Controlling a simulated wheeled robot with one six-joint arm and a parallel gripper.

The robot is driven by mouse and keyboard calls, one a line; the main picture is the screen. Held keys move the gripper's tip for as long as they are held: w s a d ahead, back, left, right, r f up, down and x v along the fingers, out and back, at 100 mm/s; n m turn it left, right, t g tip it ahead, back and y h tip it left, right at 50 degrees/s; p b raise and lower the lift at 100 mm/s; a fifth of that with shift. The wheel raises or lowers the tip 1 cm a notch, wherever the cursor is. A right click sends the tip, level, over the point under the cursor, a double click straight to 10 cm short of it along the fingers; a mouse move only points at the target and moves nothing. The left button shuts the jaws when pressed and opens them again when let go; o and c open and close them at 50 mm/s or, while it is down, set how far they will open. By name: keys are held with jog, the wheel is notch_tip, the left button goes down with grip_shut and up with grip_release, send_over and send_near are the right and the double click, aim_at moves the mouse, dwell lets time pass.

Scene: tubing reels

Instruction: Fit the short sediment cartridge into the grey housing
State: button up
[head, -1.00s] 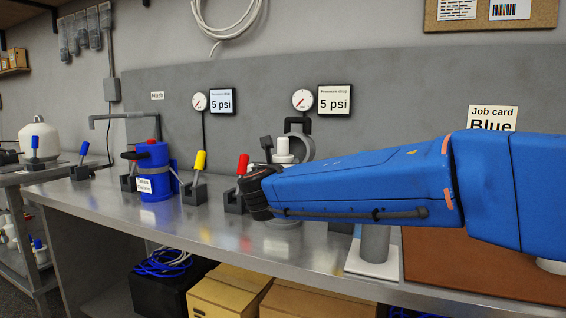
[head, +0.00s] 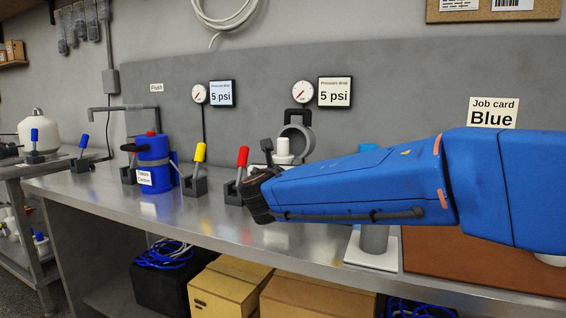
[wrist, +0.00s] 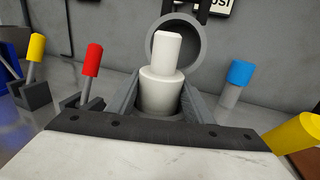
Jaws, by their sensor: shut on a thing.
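A white, stepped cartridge (wrist: 161,88), narrow at the top, stands between the two grey fingers of my gripper (wrist: 158,104) in the wrist view. My gripper is shut on it. In the head view its white top (head: 283,148) shows above my blue arm, which hides the fingers and the lower part. A grey round ring, which looks like part of the grey housing (head: 306,137), stands open right behind the cartridge. It also shows behind the cartridge in the wrist view (wrist: 201,47). I cannot tell whether the cartridge's lower end is inside the housing.
Yellow (head: 200,153) and red (head: 242,158) levers stand left of my gripper. A blue canister (head: 153,163) stands further left. A blue-capped piece (wrist: 240,73) is to the right, and a yellow object (wrist: 295,131) is close at the right edge. The bench front (head: 190,218) is clear.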

jog(key=shift+f, duration=0.4)
jog(key=o, duration=1.3)
jog(key=s, duration=0.5)
jog(key=s+a, duration=0.1)
jog(key=s, duration=1.1)
jog(key=shift+s+a, duration=0.2)
